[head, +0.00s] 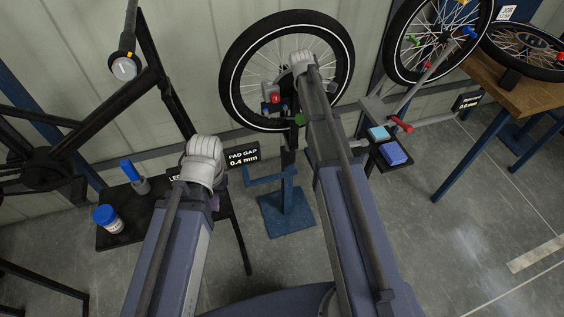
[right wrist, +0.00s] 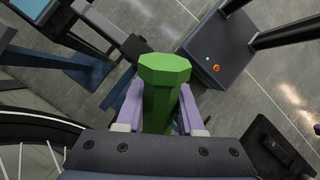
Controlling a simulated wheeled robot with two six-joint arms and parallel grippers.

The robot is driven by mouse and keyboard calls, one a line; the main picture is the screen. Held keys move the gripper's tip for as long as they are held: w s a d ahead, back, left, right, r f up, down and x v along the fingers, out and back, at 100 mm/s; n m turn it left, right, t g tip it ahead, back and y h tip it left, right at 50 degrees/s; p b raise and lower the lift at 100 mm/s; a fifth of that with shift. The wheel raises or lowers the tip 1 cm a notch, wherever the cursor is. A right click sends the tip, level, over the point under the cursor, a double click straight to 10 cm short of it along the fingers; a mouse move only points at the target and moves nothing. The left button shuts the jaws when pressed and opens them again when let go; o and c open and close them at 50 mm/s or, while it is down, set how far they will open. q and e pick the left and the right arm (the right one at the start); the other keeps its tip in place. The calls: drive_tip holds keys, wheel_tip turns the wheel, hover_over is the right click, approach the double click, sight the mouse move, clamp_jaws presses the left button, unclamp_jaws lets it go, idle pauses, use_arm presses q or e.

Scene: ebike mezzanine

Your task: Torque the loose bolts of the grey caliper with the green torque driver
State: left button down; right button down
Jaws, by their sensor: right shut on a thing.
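The green torque driver (right wrist: 163,95) is between the two lilac fingers of my right gripper (right wrist: 160,108) in the right wrist view, its eight-sided end toward the camera. My right gripper is shut on it. In the head view a bit of green (head: 299,119) shows beside my right arm, in front of the upright wheel. A small grey part with a red piece (head: 275,98) sits by the wheel's lower middle; I cannot tell whether it is the grey caliper. No bolts can be made out. My left gripper (head: 217,201) is low over the dark table, mostly hidden by its own wrist.
The wheel (head: 237,88) stands above a blue stand (head: 287,210). A dark table (head: 112,236) at left holds a blue-lidded jar (head: 107,219) and a blue-handled tool (head: 128,170). A red-handled tool (head: 401,126) and blue boxes (head: 393,154) are right. A wooden bench (head: 512,90) stands far right.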

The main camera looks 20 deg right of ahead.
drive_tip(key=s+a+f+m+t+y, duration=0.2)
drive_tip(key=s+a+m, duration=0.1)
drive_tip(key=a, duration=0.4)
drive_tip(key=s+a+f+m+t+y+b, duration=0.1)
drive_tip(key=s+a+m+t, duration=0.2)
drive_tip(key=a, duration=0.4)
drive_tip(key=shift+s+a+f+m+y, duration=0.15)
drive_tip(key=shift+s+f+m+y, duration=0.25)
drive_tip(key=shift+m, duration=0.2)
drive_tip(key=shift+r, duration=0.1)
drive_tip(key=shift+w+a, duration=0.1)
drive_tip(key=shift+w, duration=2.7)
drive_tip(key=c, duration=1.1)
unclamp_jaws()
clamp_jaws()
